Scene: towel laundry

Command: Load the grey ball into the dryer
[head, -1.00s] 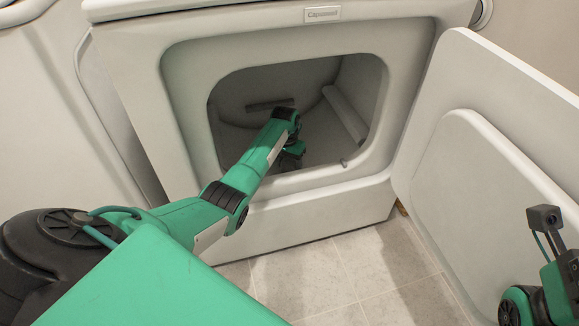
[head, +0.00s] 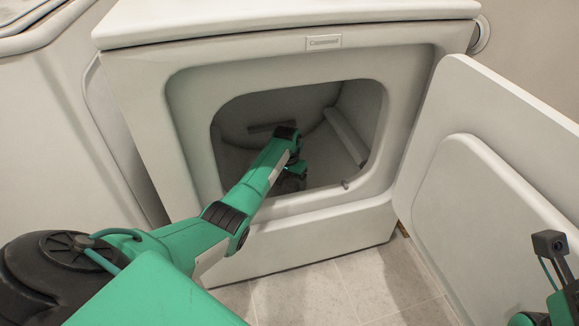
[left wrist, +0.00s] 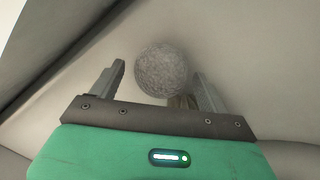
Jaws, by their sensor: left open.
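The grey ball (left wrist: 163,71) is round and rough. In the left wrist view it shows just beyond and between the spread fingers of my left gripper (left wrist: 165,88), with a gap to the left finger. I cannot tell whether it touches the drum surface. In the head view my left arm reaches through the open front of the white dryer (head: 320,215), and my left gripper (head: 291,180) is inside the drum, its fingers hard to see. The ball is hidden in the head view.
The dryer door (head: 490,190) stands wide open at the right. Part of my right arm shows at the lower right edge, in front of the door. The tiled floor (head: 340,290) before the dryer is clear. Another white appliance (head: 50,120) stands at the left.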

